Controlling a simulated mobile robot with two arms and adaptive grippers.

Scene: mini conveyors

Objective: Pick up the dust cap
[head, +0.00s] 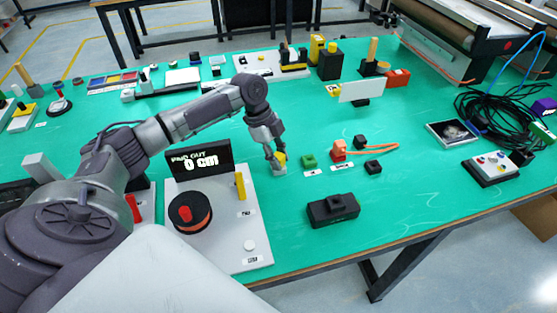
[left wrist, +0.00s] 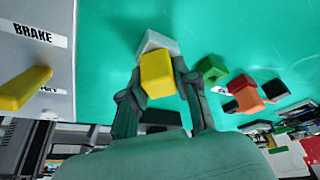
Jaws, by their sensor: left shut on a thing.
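The yellow dust cap (head: 281,158) is a small blocky piece near the middle of the green table. In the left wrist view the yellow cap (left wrist: 157,75) sits between the two fingers of my left gripper (left wrist: 163,90). In the head view my left gripper (head: 275,160) points down at it and is shut on it. A small light grey block (left wrist: 155,42) shows right at the cap; I cannot tell whether they touch. My right gripper is not in view.
A green block (head: 309,161), an orange piece (head: 339,152) and black blocks stand right of the gripper. A grey panel (head: 258,241) with a yellow lever (head: 240,186) and a reel (head: 190,212) is at left. A black block (head: 333,210) lies in front.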

